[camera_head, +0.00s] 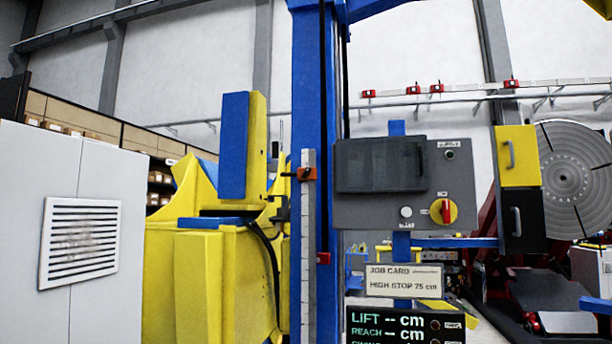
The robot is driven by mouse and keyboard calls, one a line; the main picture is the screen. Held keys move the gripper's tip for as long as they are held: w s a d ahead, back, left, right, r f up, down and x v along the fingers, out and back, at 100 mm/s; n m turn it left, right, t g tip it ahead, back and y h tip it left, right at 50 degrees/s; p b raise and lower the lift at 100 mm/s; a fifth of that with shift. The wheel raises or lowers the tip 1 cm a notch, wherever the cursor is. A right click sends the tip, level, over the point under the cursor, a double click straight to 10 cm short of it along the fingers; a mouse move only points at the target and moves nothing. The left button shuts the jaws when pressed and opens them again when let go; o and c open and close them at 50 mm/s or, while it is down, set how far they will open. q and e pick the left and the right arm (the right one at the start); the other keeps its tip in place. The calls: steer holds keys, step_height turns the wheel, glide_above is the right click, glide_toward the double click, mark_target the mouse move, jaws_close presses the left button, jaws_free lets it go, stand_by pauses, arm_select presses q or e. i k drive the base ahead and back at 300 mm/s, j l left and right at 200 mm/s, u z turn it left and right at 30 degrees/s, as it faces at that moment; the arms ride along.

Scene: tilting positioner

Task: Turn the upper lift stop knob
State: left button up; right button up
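A pale vertical scale (308,225) runs down the blue column (312,75). An orange stop block (306,174) sits on the scale's upper part, with a small dark knob-like piece at its left side. Which way the knob is turned is too small to tell. A job card (404,281) to the right reads "HIGH STOP 75 cm". A display (405,325) below it shows dashes for lift and reach; its bottom is cut off. Neither of my grippers is in view.
A grey control box (375,209) with a red rotary switch (445,211) stands right of the column. A yellow machine body (205,285) stands close on the left, beside a white cabinet (45,190). A round metal faceplate (575,180) is at the far right.

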mark_target(307, 172)
steer(key=i+j+z, duration=0.2)
steer(key=i+j, duration=0.5)
steer(key=i, duration=0.15)
